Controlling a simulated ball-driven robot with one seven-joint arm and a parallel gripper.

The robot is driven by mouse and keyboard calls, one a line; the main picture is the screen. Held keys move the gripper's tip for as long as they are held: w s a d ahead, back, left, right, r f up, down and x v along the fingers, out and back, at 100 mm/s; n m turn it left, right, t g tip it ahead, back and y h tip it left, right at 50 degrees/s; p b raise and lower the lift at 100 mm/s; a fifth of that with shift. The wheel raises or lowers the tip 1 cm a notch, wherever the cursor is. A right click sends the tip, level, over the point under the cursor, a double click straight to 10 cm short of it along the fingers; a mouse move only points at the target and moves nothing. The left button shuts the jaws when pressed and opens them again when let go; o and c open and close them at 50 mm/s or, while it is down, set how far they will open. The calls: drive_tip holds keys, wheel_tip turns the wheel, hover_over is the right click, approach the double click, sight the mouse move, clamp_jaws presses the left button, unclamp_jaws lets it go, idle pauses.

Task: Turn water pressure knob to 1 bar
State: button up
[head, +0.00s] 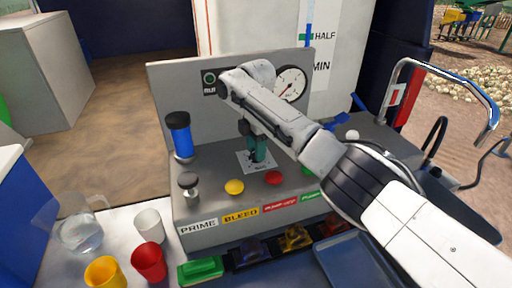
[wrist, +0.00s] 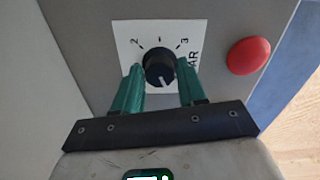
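The black water pressure knob (wrist: 160,64) sits on a white dial plate (wrist: 125,30) marked with a 2 and a 3 in the wrist view. Its white pointer line faces the bottom of that view, slightly right. My gripper (wrist: 161,72) has its green fingers on either side of the knob, with narrow gaps showing, so it looks open around it. In the head view my gripper (head: 257,150) points down over the dial plate (head: 243,162) and hides the knob. A round pressure gauge (head: 291,84) is on the back panel; its reading is too small to tell.
A red button (wrist: 248,55) is right of the dial. The panel also holds a yellow button (head: 234,187), a black-topped lever (head: 189,184) and a blue cylinder (head: 181,140). Cups (head: 148,262) and a jug (head: 80,233) stand at front left.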

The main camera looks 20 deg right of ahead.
drive_tip(key=c, duration=0.6)
drive_tip(key=shift+c, duration=0.2)
drive_tip(key=m+p, duration=0.1)
drive_tip(key=m, duration=0.2)
drive_tip(key=shift+r+p, duration=0.1)
drive_tip(key=shift+p, duration=0.25)
drive_tip(key=m+p, duration=0.1)
drive_tip(key=m, duration=0.2)
drive_tip(key=shift+m, duration=0.3)
drive_tip(key=m+p, duration=0.1)
drive_tip(key=m, duration=0.2)
drive_tip(key=shift+m, duration=2.1)
drive_tip(key=shift+w, duration=0.1)
